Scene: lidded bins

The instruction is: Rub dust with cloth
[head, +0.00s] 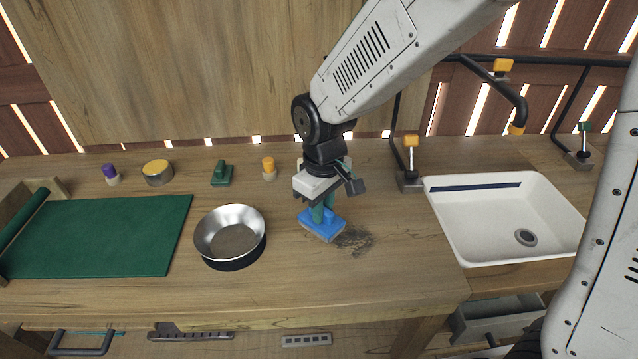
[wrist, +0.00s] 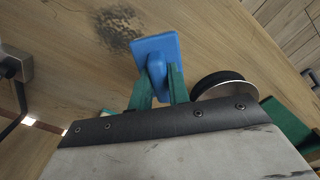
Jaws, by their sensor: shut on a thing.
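A blue block-shaped wiper (head: 322,226), which seems to be the cloth, is on or just above the wooden counter. A dark patch of dust (head: 354,239) lies right beside it, to its right. My gripper (head: 321,212) has its green fingers shut on the wiper's handle from above. In the wrist view the blue wiper (wrist: 157,52) shows between the green fingers (wrist: 160,85), and the dust (wrist: 118,27) lies at the upper left, next to the wiper's edge. I cannot tell whether the wiper's underside touches the counter.
A metal bowl (head: 230,235) stands left of my gripper. A green mat (head: 95,236) lies at the far left. A white sink (head: 505,215) with a black faucet is at the right. Small shakers, a tin (head: 157,173) and a green item (head: 221,174) stand along the back.

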